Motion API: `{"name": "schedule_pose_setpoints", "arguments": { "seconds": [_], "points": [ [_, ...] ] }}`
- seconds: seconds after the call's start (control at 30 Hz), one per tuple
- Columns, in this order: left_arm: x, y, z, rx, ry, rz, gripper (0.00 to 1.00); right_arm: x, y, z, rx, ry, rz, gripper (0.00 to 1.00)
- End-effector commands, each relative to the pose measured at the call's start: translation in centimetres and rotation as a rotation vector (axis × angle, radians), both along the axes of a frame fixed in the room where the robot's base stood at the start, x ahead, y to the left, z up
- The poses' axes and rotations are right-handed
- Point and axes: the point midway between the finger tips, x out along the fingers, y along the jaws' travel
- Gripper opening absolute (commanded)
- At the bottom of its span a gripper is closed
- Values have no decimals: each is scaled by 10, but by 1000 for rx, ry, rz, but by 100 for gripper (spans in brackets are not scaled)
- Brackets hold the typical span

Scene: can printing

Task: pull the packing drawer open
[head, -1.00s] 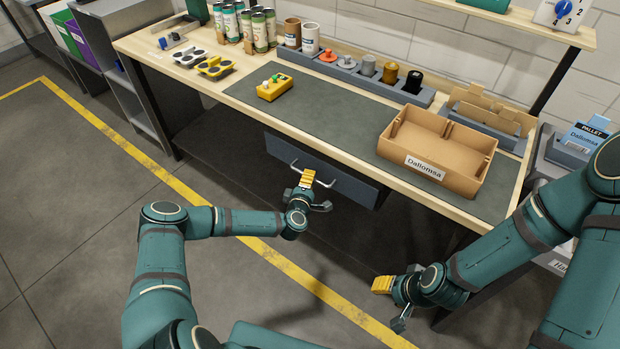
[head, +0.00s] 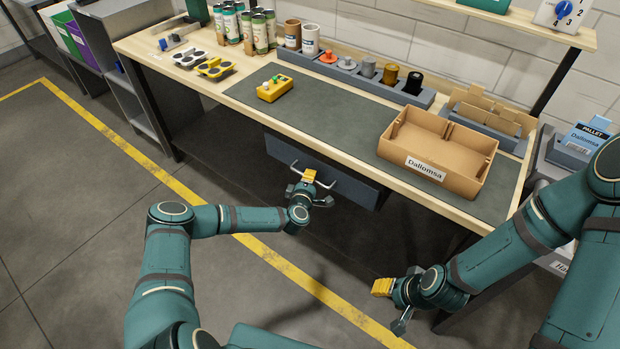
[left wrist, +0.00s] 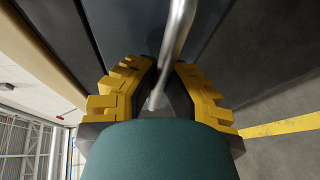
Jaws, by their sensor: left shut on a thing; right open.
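The packing drawer (head: 352,188) is a dark grey front under the bench top, with a light metal bar handle (head: 330,183). It looks closed. My left gripper (head: 309,176) is at the drawer front and shut on the handle. In the left wrist view the yellow fingers of the left gripper (left wrist: 160,85) stand on both sides of the metal handle (left wrist: 178,35). The drawer front (left wrist: 122,28) fills the upper part there. My right gripper (head: 384,287) is open and empty, low in front of the bench at the right, away from the drawer.
The bench (head: 232,97) carries a cardboard tray (head: 436,152), a yellow button box (head: 275,88), several cans (head: 260,32) and a row of stampers (head: 367,67). The floor (head: 90,230) in front of the drawer is clear, with a yellow line.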

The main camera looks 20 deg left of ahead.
Motion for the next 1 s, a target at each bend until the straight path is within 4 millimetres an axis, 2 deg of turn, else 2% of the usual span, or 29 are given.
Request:
{"name": "schedule_pose_setpoints", "arguments": {
  "seconds": [0.17, 0.27, 0.8, 1.0],
  "points": [
    [-13, 6, 0, 0, 2, 2, 0, 1, 0, 3, 0, -2, -2, 47],
    [-29, 12, 1, 1, 3, 2, 0, 2, 0, 7, -1, -4, -4, 47],
    [-157, 59, 0, 1, 4, 5, 0, 7, -1, 19, -4, -15, -11, 47],
    [-194, 72, -1, 0, 4, 4, 0, 7, -1, 19, -4, -15, -11, 47]
  ]
}}
